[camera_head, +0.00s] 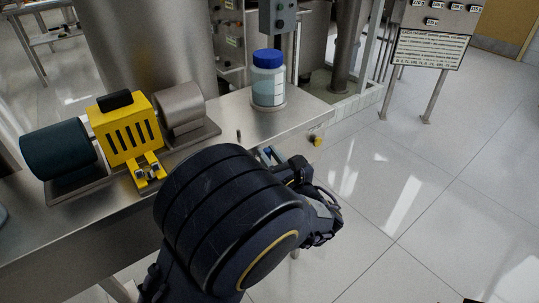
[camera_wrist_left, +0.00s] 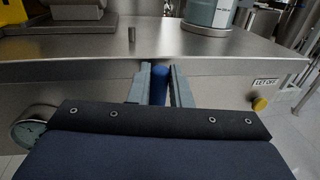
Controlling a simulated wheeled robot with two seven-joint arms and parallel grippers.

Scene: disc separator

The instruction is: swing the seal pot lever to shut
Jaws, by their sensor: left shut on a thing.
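The seal pot lever appears to be the blue handle (camera_wrist_left: 159,84) at the front of the steel bench, seen in the left wrist view between my fingers. My left gripper (camera_wrist_left: 157,88) is shut on this blue handle, with one grey finger on each side of it. In the head view my left gripper (camera_head: 271,156) is at the bench's front edge, largely hidden behind my own dark arm. The lever's pivot and any position marks are hidden. My right gripper is not in view.
A bottle with a blue lid (camera_head: 268,80) stands on the steel bench (camera_head: 228,112). A yellow-guarded motor and pump (camera_head: 126,128) sit to the left. A yellow knob (camera_wrist_left: 259,104) near a "LET OFF" label and a round gauge (camera_wrist_left: 36,126) are on the bench front. Open floor lies right.

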